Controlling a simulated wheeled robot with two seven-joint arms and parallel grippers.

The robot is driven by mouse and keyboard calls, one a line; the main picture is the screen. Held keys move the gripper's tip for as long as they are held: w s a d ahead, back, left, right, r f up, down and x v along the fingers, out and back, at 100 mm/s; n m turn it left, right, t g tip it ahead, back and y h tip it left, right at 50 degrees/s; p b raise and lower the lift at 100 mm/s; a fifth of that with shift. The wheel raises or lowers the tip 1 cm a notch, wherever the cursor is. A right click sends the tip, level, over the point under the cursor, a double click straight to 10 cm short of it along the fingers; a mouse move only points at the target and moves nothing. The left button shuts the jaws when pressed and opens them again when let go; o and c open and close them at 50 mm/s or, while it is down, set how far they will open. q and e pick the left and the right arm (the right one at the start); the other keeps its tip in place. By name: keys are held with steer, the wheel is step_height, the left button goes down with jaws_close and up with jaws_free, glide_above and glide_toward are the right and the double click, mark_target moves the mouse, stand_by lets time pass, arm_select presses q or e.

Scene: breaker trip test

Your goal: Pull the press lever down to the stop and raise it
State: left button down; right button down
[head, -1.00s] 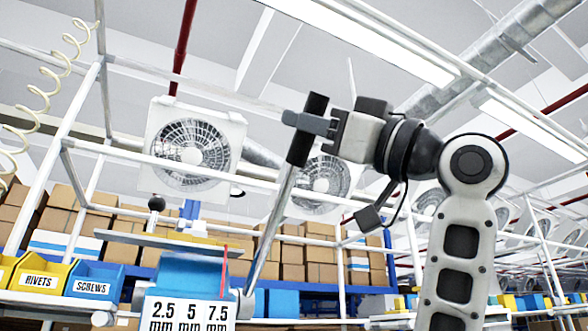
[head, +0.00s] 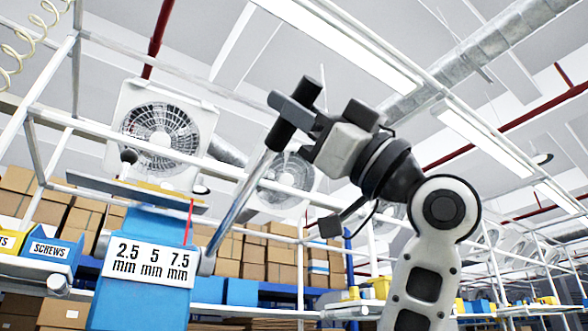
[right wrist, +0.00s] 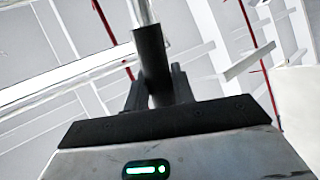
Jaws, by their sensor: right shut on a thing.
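The press lever (head: 237,205) is a shiny metal rod with a black grip at its upper end. It slopes up and to the right from the side of the blue press (head: 140,270). My right gripper (head: 293,110) is shut on the black grip near the top. In the right wrist view the black grip (right wrist: 151,55) lies between the two dark fingers (right wrist: 157,88), with the metal rod beyond it. The press carries a white plate (head: 150,260) marked 2.5, 5 and 7.5 mm, with a red pointer (head: 188,220) by the 7.5 mark. My left gripper is not in view.
A blue bin labelled SCREWS (head: 50,248) stands left of the press. White frame bars (head: 150,155) cross in front of fans (head: 160,137) and stacked cartons (head: 250,250). Open space surrounds the lever's upper end.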

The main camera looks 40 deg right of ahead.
steer(key=c, duration=1.2)
jaws_free()
steer(key=shift+a+f, duration=0.1)
steer(key=shift+f, duration=0.1)
steer(key=shift+r, duration=0.1)
steer(key=shift+s, duration=0.1)
arm_select(q)
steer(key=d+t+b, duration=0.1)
steer(key=b, duration=0.2)
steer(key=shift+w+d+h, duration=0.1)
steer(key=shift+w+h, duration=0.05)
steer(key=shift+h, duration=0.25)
arm_select(e)
steer(key=v, duration=1.6)
